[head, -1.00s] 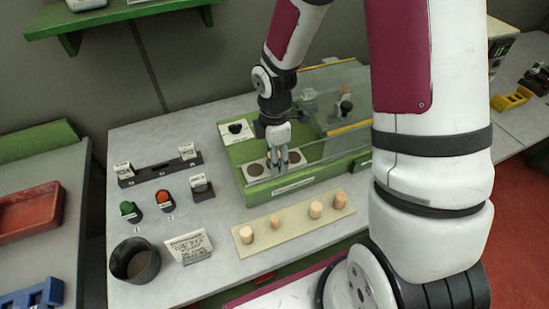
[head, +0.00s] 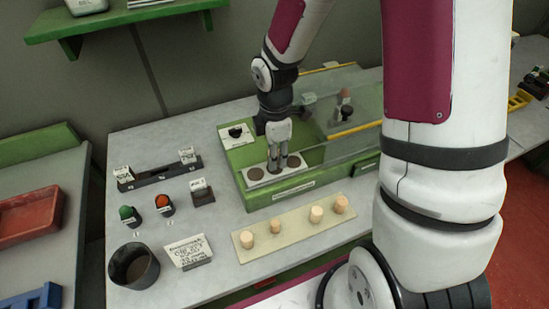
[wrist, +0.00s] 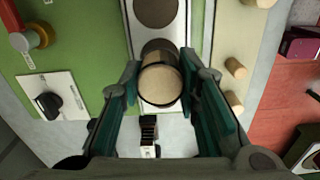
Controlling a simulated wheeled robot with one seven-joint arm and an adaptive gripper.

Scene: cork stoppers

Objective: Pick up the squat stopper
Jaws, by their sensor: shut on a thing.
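A cork-coloured round stopper (wrist: 160,86) is between my fingers in the wrist view, its pale flat end facing the camera and its side dark. My gripper (head: 278,165) is shut on it, with a finger on each side. They are low over the white plate (wrist: 167,117) with dark round spots. In the head view the fingers mostly hide the held piece, so its height is hard to judge. Several other pale stoppers, such as the front one (head: 247,241), stand upright on a cream board (head: 292,232) in front of the green fixture (head: 240,155).
A clear panel (head: 340,140) stands right of my gripper. A black knob (head: 236,132) on a white label is behind left. Green (head: 127,212) and red (head: 162,202) buttons, a dark cup (head: 134,266) and a sign (head: 188,250) are at left. Bare grey table lies between.

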